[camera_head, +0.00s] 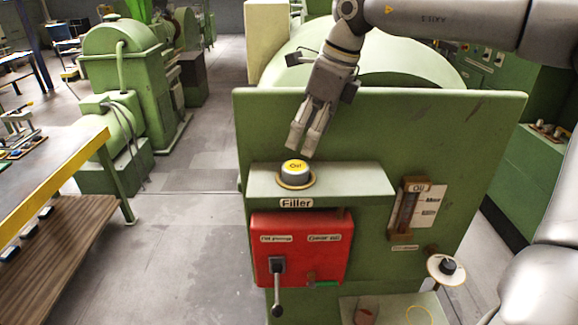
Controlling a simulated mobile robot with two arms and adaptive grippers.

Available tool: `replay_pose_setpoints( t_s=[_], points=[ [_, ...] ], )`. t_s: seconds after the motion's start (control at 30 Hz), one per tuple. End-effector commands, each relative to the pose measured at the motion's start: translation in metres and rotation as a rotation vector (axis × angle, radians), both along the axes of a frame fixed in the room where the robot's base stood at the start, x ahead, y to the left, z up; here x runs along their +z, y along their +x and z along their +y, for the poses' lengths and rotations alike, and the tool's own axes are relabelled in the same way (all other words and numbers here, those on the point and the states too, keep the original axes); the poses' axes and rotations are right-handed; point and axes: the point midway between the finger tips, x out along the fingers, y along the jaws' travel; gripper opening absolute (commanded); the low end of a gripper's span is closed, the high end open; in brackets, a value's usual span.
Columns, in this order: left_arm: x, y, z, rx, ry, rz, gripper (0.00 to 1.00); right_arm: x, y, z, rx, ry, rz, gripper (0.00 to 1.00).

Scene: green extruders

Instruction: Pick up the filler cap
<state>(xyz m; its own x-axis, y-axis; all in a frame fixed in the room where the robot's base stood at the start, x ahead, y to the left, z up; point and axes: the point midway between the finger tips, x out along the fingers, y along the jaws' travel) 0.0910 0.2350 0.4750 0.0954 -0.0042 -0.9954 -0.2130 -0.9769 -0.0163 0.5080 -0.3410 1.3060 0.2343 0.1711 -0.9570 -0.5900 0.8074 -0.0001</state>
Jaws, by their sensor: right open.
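The filler cap (295,172) is a short grey cylinder with a yellow top marked with dark letters. It sits upright in a brass-coloured ring on the green ledge (360,181), above a "Filler" label (297,203). My right gripper (302,147) points down just above and behind the cap in the picture. Its fingers look parallel and open, with nothing between them. They seem apart from the cap, though the exact gap is hard to tell. My left gripper is out of view.
A green panel (440,125) stands behind the ledge. Below is a red box (300,252) with a lever (278,285). An oil gauge (408,208) and a black knob on a round plate (447,267) are to the right. A yellow-edged table (60,170) stands left; floor between is clear.

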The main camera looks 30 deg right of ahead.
Motion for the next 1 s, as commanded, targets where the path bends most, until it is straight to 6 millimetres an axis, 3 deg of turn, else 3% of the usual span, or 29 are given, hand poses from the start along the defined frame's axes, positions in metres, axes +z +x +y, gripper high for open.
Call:
replay_pose_setpoints(
  t_s=[0.1,0.3,0.53,0.7,1.0],
  points=[
    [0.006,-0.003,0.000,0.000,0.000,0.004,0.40,-0.016,0.004,0.003,-0.001,0.001,0.003,0.75],
    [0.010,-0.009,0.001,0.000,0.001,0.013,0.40,-0.029,0.008,0.006,-0.002,0.002,0.000,0.75],
    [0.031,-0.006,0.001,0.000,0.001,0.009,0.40,-0.053,0.014,0.012,-0.001,0.003,0.003,0.75],
    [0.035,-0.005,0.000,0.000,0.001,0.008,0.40,-0.072,0.019,0.015,-0.003,0.003,-0.001,0.75],
    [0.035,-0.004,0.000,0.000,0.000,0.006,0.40,-0.076,0.020,0.016,-0.003,0.003,-0.003,0.75]
  ],
)
